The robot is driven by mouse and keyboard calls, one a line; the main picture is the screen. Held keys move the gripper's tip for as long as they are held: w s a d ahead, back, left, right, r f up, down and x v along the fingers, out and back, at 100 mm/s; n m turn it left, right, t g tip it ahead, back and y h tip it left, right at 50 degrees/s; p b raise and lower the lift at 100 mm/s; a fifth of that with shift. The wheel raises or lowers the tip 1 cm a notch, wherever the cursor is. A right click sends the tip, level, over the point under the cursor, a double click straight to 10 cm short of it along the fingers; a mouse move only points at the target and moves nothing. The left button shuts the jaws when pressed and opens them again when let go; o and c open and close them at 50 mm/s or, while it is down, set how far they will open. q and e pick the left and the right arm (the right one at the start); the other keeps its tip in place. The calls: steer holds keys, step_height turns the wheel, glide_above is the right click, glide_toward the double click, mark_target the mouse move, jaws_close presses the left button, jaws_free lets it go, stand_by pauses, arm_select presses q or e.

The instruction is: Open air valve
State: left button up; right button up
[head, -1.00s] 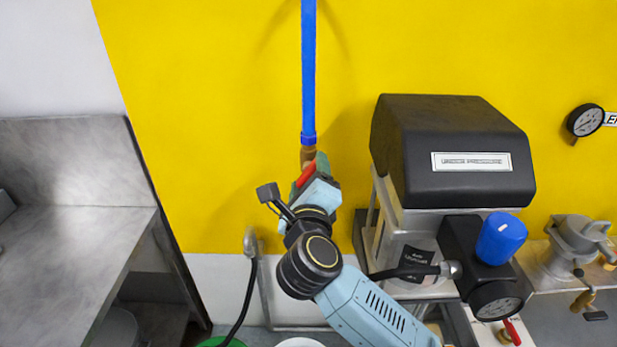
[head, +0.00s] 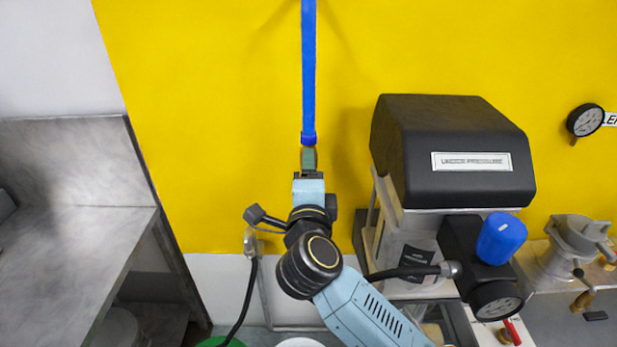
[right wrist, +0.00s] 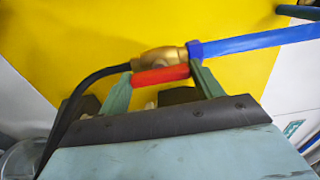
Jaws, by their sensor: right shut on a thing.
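The air valve is a brass body (right wrist: 162,58) on the blue pipe (head: 309,80) that runs down the yellow wall. Its red handle (right wrist: 159,75) lies between the green fingers of my right gripper (right wrist: 161,77) in the right wrist view. There the handle runs roughly along the line of the pipe. In the head view my right gripper (head: 309,162) is at the pipe's lower end and hides the handle and most of the brass. It is shut on the handle. My left gripper is not in view.
A black-topped machine (head: 455,150) with a blue knob (head: 501,238) and a gauge (head: 495,301) stands close right of my right arm. A black hose (head: 243,300) hangs at lower left of the valve. A metal bench (head: 70,245) is at left.

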stand_by(0.4)
steer(key=o, duration=1)
steer(key=shift+s, duration=0.1)
steer(key=s+b, duration=0.2)
steer(key=s, duration=1.1)
steer(key=shift+s, duration=0.1)
